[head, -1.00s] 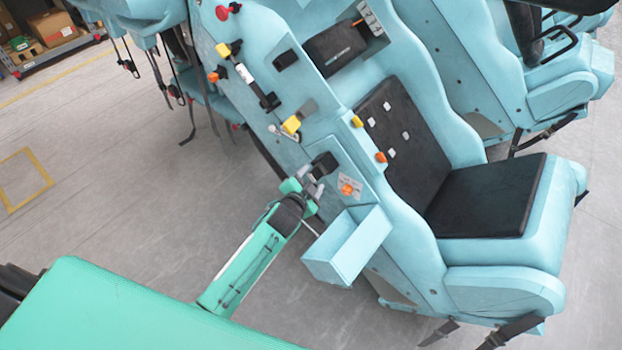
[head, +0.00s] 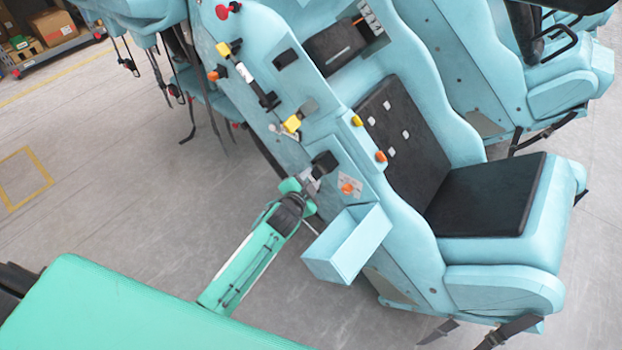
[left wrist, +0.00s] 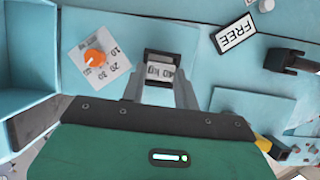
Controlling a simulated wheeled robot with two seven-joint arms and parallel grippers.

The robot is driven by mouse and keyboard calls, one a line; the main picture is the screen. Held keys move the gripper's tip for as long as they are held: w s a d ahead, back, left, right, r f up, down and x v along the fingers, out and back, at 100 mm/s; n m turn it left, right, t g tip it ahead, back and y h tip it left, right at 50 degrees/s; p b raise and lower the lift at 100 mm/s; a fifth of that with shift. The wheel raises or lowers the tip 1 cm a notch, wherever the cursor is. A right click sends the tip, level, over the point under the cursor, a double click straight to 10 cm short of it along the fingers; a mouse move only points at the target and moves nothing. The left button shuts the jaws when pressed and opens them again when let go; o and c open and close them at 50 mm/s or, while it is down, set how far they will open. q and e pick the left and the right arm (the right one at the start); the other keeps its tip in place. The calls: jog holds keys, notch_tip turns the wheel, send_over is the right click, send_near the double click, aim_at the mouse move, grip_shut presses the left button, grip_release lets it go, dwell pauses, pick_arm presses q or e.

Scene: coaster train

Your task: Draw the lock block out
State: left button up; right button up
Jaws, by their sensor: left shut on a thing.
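The lock block (left wrist: 160,72) is small and light, with dark upside-down lettering, in the left wrist view. My left gripper (left wrist: 160,82) has one grey finger on each side of it and is shut on it. A dark part shows just beyond the block, between the fingertips. In the head view my left gripper (head: 315,182) is at the blue panel, just below a black block-shaped part (head: 325,163). How far the block is out of its seat cannot be told. My right gripper is not in view.
An orange dial knob (left wrist: 94,57) is close left of the fingers in the wrist view, with an open blue tray (head: 318,268) beyond. A FREE plate (left wrist: 236,35) and a black lever (left wrist: 290,60) are to the right. The seat (head: 485,197) is further right in the head view.

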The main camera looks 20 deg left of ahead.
pick_arm(q)
jog(key=shift+s+a+p, duration=0.25)
jog(key=shift+s+p, duration=0.05)
jog(key=shift+s, duration=0.4)
jog(key=shift+s+a+p, duration=0.2)
jog(key=shift+s+p, duration=0.05)
jog(key=shift+s, duration=0.4)
jog(key=s, duration=0.1)
jog(key=s+a+p, duration=0.1)
jog(key=s, duration=0.1)
jog(key=shift+s+a+p, duration=0.35)
jog(key=shift+s, duration=0.55)
jog(key=shift+s+a+p, duration=0.35)
jog(key=shift+s, duration=0.6)
jog(key=shift+s+a+p, duration=0.35)
jog(key=shift+s, duration=0.55)
